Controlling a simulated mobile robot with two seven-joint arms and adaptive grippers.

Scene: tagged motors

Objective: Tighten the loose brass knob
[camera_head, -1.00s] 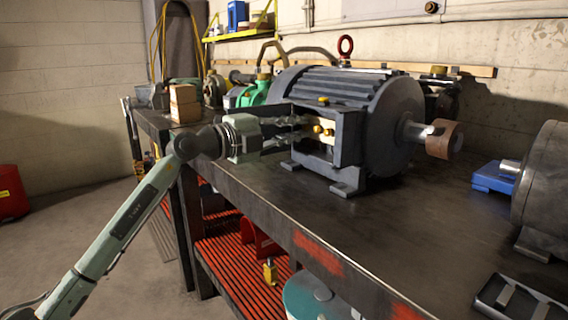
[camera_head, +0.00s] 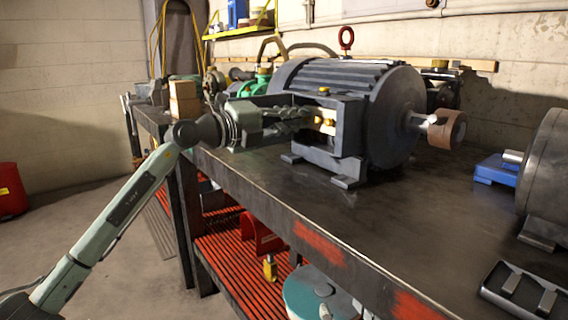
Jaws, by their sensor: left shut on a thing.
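A large dark grey motor (camera_head: 385,115) stands on the workbench, with an open terminal box (camera_head: 350,125) on its near left side. Inside the box, brass knobs (camera_head: 328,123) show against a pale plate, and a separate brass fitting (camera_head: 324,91) sits on the box's top. My left gripper (camera_head: 312,119) reaches in from the left, with its fingertips at the box opening. It is shut on a brass knob, whose gripped part is mostly hidden by the fingers. My right gripper is not in view.
The dark workbench (camera_head: 420,235) has free room in front of the motor. A brown shaft pulley (camera_head: 447,129) sticks out right. Another grey motor (camera_head: 548,170), a blue block (camera_head: 496,169) and a black tray (camera_head: 520,290) are right. Wooden blocks (camera_head: 184,102) stand left.

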